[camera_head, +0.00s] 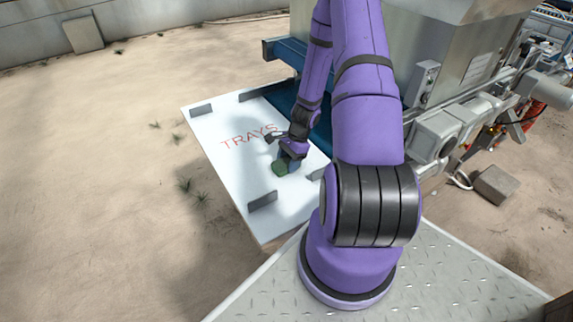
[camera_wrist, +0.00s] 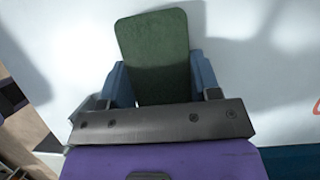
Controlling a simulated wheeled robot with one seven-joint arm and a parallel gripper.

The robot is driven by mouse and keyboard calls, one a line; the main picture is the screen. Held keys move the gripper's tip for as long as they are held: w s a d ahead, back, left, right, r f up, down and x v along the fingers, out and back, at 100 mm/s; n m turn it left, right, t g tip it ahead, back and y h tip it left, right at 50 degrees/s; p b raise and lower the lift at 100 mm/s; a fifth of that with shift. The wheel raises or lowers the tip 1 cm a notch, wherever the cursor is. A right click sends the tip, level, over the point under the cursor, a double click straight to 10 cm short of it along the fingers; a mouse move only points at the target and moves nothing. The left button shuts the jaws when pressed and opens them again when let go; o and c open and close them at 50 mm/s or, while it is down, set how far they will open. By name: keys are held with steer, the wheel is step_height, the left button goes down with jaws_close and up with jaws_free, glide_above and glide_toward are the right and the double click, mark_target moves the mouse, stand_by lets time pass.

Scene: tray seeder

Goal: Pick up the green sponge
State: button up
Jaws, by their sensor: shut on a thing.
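The green sponge (camera_wrist: 156,50) is between the two blue fingers of my gripper (camera_wrist: 160,84) in the wrist view. The fingers press against its two sides. In the head view the sponge (camera_head: 279,168) shows as a small green patch at the tip of my gripper (camera_head: 288,161), over the white board marked TRAYS (camera_head: 225,165). Whether the sponge touches the board or hangs just above it I cannot tell. Its near end is hidden behind the gripper's body in the wrist view.
Several grey upright tabs stand on the board, one near its front edge (camera_head: 262,200) and one at its far left (camera_head: 201,108). A blue belt (camera_head: 283,98) and a metal machine (camera_head: 440,60) lie behind and to the right. Sandy ground is open at left.

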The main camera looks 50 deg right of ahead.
mark_target(288, 161)
steer(key=shift+r, duration=0.1)
step_height(288, 161, up, 10)
steer(key=shift+f, duration=0.1)
stand_by(0.5)
steer(key=shift+o, duration=0.6)
steer(key=shift+c, duration=0.3)
